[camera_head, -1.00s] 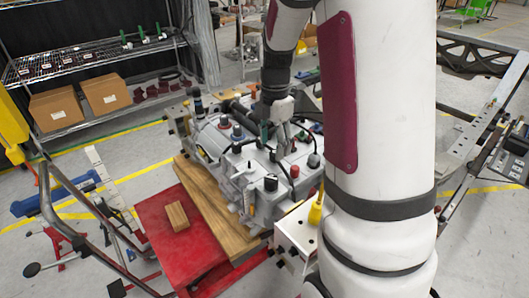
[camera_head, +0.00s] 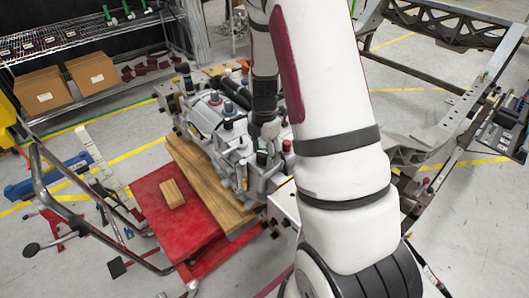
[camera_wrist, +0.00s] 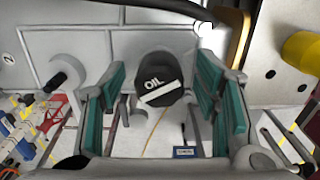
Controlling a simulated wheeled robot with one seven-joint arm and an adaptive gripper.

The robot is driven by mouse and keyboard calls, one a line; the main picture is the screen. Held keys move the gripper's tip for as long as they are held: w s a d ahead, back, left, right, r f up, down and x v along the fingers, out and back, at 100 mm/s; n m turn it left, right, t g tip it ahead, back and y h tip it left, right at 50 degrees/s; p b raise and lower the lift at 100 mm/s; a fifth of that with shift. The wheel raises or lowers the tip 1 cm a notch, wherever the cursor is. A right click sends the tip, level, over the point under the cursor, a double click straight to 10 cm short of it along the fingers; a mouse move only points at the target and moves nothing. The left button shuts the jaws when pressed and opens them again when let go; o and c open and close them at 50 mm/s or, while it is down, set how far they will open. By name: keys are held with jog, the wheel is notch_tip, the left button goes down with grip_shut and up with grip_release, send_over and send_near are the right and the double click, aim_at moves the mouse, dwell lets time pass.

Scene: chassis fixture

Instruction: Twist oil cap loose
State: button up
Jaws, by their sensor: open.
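The black oil cap (camera_wrist: 158,84), marked "OIL" with a white bar across its near side, is in the middle of the wrist view. My gripper (camera_wrist: 163,100) is open, with teal-padded fingers to the left and right of the cap. Gaps show between the cap and the pads; whether the fingertips reach down around it I cannot tell. In the head view, my gripper (camera_head: 265,132) is over the near right part of the grey engine (camera_head: 205,122), and my arm hides that side. I cannot make out the oil cap there.
A black knob (camera_wrist: 68,80) stands left of the fingers and a yellow cylinder (camera_wrist: 301,50) at the right in the wrist view. The engine rests on wooden boards (camera_head: 205,185) over a red cart (camera_head: 165,215) with a small wood block (camera_head: 173,193). A chassis frame (camera_head: 440,135) stands right.

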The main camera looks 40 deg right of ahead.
jog(key=shift+c, duration=0.2)
grip_shut()
jog(key=shift+n+p, duration=0.7)
jog(key=shift+n, duration=1.3)
jog(key=shift+n+p, duration=0.45)
jog(key=shift+n, duration=0.35)
jog(key=shift+w+a+f+n+p, duration=0.1)
jog(key=shift+n+p, duration=0.5)
jog(key=shift+n, duration=0.6)
jog(key=shift+f+n+p, duration=0.1)
jog(key=shift+n+p, duration=0.85)
jog(key=shift+n, duration=1.05)
